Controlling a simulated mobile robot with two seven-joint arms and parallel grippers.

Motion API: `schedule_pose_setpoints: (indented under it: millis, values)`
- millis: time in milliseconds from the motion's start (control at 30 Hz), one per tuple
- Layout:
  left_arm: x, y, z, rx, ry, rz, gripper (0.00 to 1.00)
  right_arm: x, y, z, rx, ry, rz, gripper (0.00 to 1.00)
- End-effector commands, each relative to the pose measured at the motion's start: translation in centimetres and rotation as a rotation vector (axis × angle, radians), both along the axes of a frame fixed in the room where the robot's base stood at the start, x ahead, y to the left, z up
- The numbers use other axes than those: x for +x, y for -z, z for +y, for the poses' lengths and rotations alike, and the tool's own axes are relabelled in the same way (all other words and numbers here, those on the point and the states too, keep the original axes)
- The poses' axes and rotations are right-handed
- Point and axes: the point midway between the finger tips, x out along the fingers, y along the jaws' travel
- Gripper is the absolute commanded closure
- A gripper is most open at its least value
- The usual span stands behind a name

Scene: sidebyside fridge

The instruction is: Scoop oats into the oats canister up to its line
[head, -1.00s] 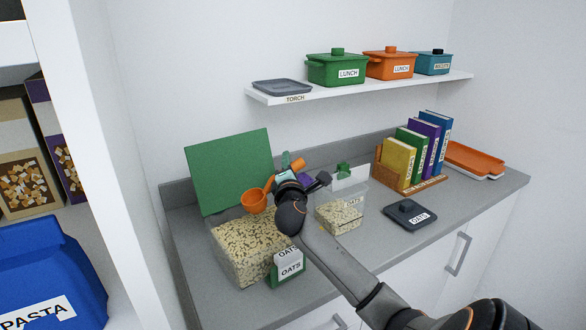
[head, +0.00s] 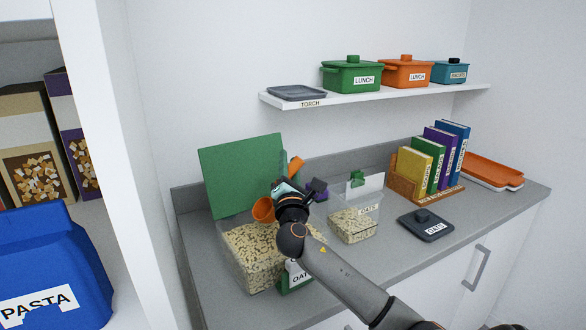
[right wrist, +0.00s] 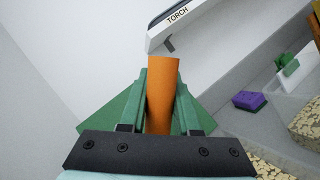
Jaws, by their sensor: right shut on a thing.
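My right gripper (head: 284,190) is shut on the handle of an orange scoop (head: 263,209). The handle (right wrist: 162,95) stands between the green fingers in the right wrist view. The scoop's bowl is tilted, above the open clear bin of oats (head: 252,262); its contents cannot be made out. The clear oats canister (head: 353,226), labelled OATS, stands right of the gripper, partly filled with oats. Its line cannot be made out. A dark lid labelled OATS (head: 426,226) lies right of the canister. My left gripper is not in view.
A green panel (head: 240,172) stands behind the bin; a green OATS box (head: 298,278) stands in front, partly hidden by my arm. A book rack (head: 403,186) and orange tray (head: 490,170) are at the right. A shelf (head: 380,97) hangs above.

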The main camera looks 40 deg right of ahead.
Motion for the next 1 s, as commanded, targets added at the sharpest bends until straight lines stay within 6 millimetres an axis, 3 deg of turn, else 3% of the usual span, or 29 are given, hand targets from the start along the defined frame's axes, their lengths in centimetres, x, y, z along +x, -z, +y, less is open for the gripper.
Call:
schedule_pose_setpoints:
  millis: [133,1000]
  values:
    - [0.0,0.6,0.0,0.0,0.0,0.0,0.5,0.1,-0.3,0.7,-0.068,0.0,0.009,1.0]
    - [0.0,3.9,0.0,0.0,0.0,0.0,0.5,0.1,3.9,0.6,-0.064,0.001,0.009,1.0]
